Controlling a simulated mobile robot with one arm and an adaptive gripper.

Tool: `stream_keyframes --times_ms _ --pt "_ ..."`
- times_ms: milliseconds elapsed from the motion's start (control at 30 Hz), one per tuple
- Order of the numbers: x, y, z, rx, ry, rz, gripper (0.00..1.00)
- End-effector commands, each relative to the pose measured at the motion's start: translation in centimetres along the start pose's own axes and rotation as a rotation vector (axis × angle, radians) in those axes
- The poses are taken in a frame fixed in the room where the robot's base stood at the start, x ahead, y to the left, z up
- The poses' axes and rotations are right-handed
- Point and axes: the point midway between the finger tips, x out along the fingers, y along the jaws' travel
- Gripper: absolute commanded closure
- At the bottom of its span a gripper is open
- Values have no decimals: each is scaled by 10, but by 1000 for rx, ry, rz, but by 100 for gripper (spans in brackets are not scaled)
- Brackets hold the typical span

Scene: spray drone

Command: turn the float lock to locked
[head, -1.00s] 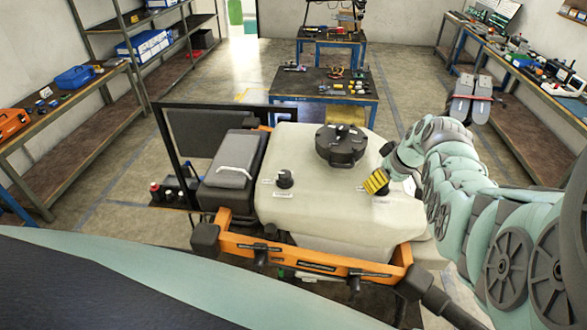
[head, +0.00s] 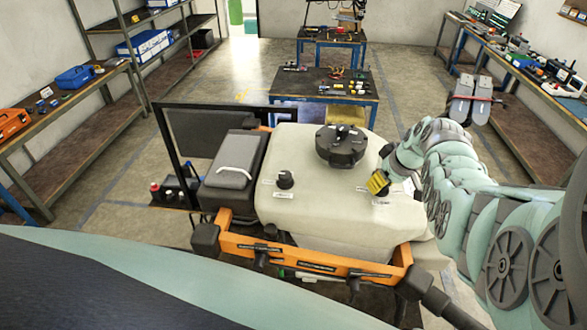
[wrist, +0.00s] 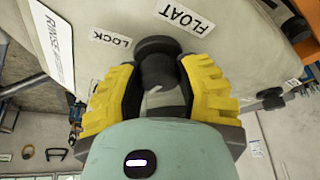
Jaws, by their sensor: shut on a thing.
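The float lock is a black knob (wrist: 158,70) on the pale tank (head: 320,215), between a "LOCK" label (wrist: 111,38) and a "FLOAT" label (wrist: 187,18) in the wrist view. My gripper (wrist: 160,76) has its two yellow, ribbed fingers closed on either side of the knob. In the head view my gripper (head: 378,183) is at the tank's right side and hides the knob. No pointer mark on the knob is readable, so its setting cannot be told.
A large black cap (head: 341,146) stands on the tank just behind and left of my gripper. Another black knob (head: 285,180) is at the tank's left. An orange frame bar (head: 305,257) runs along the front. A worktable (head: 325,84) stands beyond.

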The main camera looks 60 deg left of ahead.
Motion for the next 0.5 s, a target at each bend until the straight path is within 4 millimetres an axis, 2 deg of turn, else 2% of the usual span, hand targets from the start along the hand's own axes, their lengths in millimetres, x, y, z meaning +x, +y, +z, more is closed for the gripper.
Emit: stream_keyframes --times_ms 33,167,500 --pt "0 0 0 0 0 -1 86" --pt "0 0 0 0 0 -1 100" --pt "3 1 1 10 2 6 100"
